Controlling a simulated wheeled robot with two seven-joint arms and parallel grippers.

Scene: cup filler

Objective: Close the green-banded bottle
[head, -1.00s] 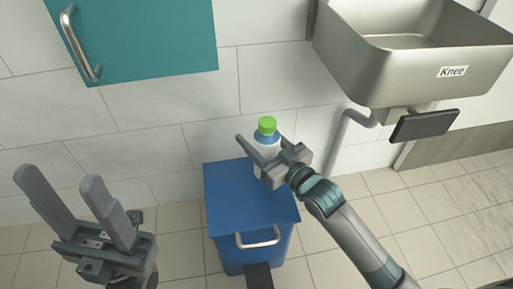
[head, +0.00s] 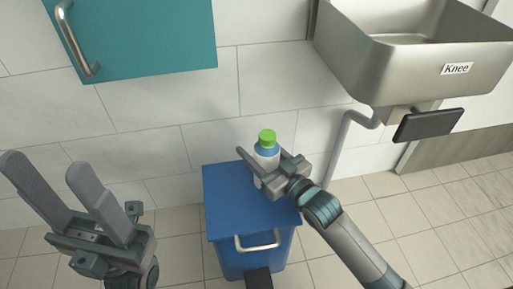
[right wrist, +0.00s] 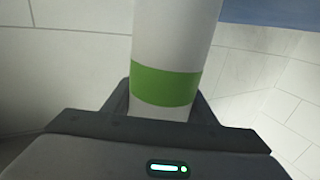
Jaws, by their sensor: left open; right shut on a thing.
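The white bottle (head: 268,162) has a blue upper part and a green cap (head: 267,136) on top. It is upright over the lid of the blue bin; I cannot tell whether it touches the lid. My right gripper (head: 262,167) is shut on the bottle's body from the right. In the right wrist view the white bottle (right wrist: 172,35) stands between the jaws, with its green band (right wrist: 166,86) just above the gripper body. I cannot tell how tight the cap sits. My left gripper (head: 46,167) is open and empty at the lower left, well apart from the bottle.
The blue bin (head: 232,205) with a metal handle and a black pedal stands against the tiled wall. A steel sink (head: 375,75) labelled Knee, with a black knee plate (head: 428,124), hangs at upper right. A teal cabinet door (head: 150,40) is at upper left.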

